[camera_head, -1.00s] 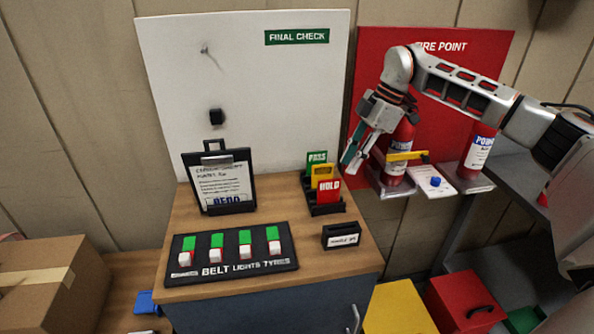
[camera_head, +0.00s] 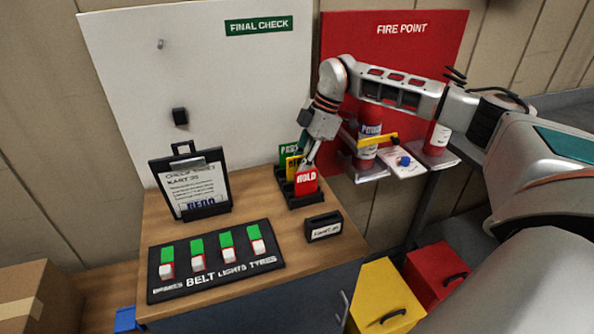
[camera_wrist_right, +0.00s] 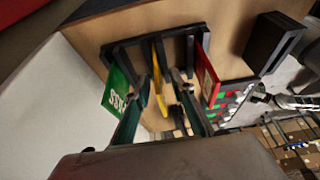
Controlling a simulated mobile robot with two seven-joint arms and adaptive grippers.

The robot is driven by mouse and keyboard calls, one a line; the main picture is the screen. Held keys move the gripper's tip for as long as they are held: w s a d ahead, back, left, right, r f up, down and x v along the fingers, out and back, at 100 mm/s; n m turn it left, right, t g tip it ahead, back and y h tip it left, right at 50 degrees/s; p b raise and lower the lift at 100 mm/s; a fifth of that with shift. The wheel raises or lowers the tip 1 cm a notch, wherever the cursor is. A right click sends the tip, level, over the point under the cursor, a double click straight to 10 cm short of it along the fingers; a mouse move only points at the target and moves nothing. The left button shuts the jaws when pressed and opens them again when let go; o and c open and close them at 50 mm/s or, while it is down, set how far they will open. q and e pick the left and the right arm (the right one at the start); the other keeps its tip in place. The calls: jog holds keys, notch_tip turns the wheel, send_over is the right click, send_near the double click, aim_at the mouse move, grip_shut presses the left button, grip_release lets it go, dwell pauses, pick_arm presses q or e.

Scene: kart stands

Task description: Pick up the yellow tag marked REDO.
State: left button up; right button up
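The yellow tag (camera_head: 291,168) stands in a black slotted rack (camera_head: 322,193) on the wooden stand, between a green PASS tag (camera_head: 289,149) and a red HOLD tag (camera_head: 306,182). Its marking is not readable. My right gripper (camera_head: 306,160) is at the rack, just above the tags. In the right wrist view, the yellow tag (camera_wrist_right: 158,67) shows edge-on between the two spread fingers of my right gripper (camera_wrist_right: 164,80). The fingers look apart from it; contact cannot be told. My left gripper is out of view.
A clipboard (camera_head: 167,188) with a REDO label stands left of the rack. A switch panel (camera_head: 215,278) lies in front, and a small black sign holder (camera_head: 323,227) sits right of it. Fire extinguishers (camera_head: 368,130) stand on brackets at the right.

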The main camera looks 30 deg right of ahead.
jog(key=shift+a+f, duration=0.25)
jog(key=shift+f, duration=0.35)
grip_shut()
jog(key=shift+w+r, duration=0.1)
jog(key=shift+r, duration=0.05)
